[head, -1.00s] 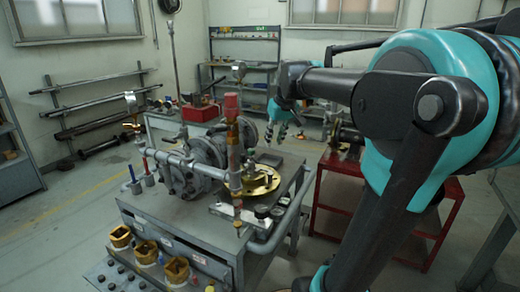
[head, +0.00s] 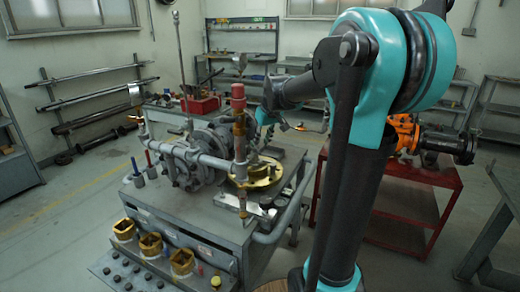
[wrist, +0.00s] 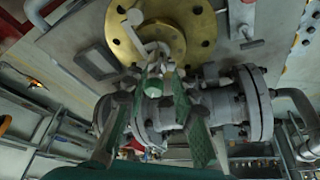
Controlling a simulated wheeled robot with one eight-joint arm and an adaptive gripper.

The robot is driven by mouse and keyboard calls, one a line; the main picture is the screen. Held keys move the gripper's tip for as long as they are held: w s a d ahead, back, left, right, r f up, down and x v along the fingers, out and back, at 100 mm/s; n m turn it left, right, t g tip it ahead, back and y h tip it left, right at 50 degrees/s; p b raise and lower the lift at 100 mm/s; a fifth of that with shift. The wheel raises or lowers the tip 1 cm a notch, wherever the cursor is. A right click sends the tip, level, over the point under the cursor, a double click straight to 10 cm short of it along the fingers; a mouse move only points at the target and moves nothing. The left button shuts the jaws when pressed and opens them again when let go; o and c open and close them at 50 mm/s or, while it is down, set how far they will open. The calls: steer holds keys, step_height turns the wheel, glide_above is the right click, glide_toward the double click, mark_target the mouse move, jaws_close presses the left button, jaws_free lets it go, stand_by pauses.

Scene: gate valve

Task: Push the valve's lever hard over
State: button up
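The valve (head: 200,150) is a grey flanged body on the grey workbench, with a brass flange (head: 252,175) beside it. The brass flange also shows at the top of the wrist view (wrist: 160,25). A pale bent bar (wrist: 138,32) lies across it there and looks like the lever, but I cannot be sure. My gripper (wrist: 155,92) is just short of this bar in the picture, its green-padded fingers spread apart with nothing clearly held. Contact with the bar cannot be told. In the head view the fingers are small and hard to make out behind the red-capped upright pipe (head: 238,115).
Brass square fittings (head: 150,245) line the bench's front. A red toolbox (head: 200,104) stands behind the valve. A red cart (head: 410,205) with an orange machine (head: 403,133) is at right. Open floor (head: 70,210) lies left of the bench.

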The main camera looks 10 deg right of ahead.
mark_target(259, 152)
steer(key=shift+x, duration=2.35)
jaws_close()
steer(key=shift+s, duration=0.1)
